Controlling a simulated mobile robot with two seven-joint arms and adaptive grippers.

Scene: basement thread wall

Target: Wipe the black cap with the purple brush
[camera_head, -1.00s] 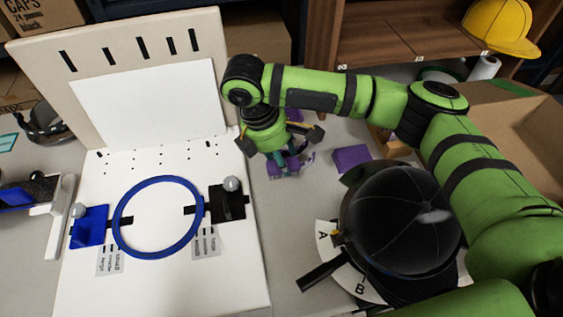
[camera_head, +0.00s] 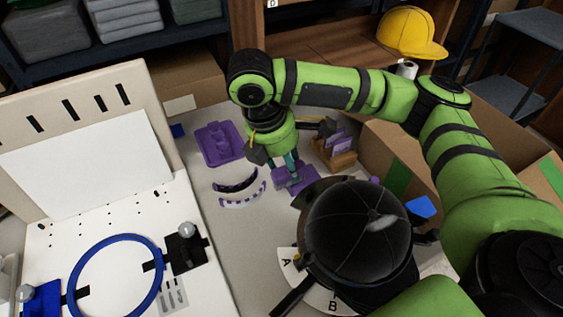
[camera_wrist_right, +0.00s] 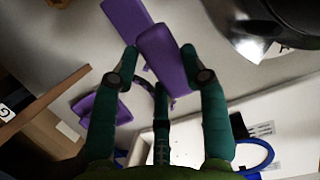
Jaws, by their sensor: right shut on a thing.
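The black cap (camera_head: 360,225) sits on a stand with a white lettered dial in the head view, right of centre. Part of it shows dark and shiny at the top right of the right wrist view (camera_wrist_right: 270,22). My right gripper (camera_head: 290,172) points down over the table, left of and behind the cap. In the right wrist view, its teal fingers are shut on the purple brush (camera_wrist_right: 163,58). The brush is apart from the cap. Its bristles cannot be made out. My left gripper is not in view.
Another purple piece (camera_wrist_right: 124,16) lies close to the held brush. A purple tray (camera_head: 221,143) and curved bands (camera_head: 240,190) lie left of my gripper. A wooden holder (camera_head: 336,155) stands behind the cap. A white board with a blue hoop (camera_head: 118,236) is at left.

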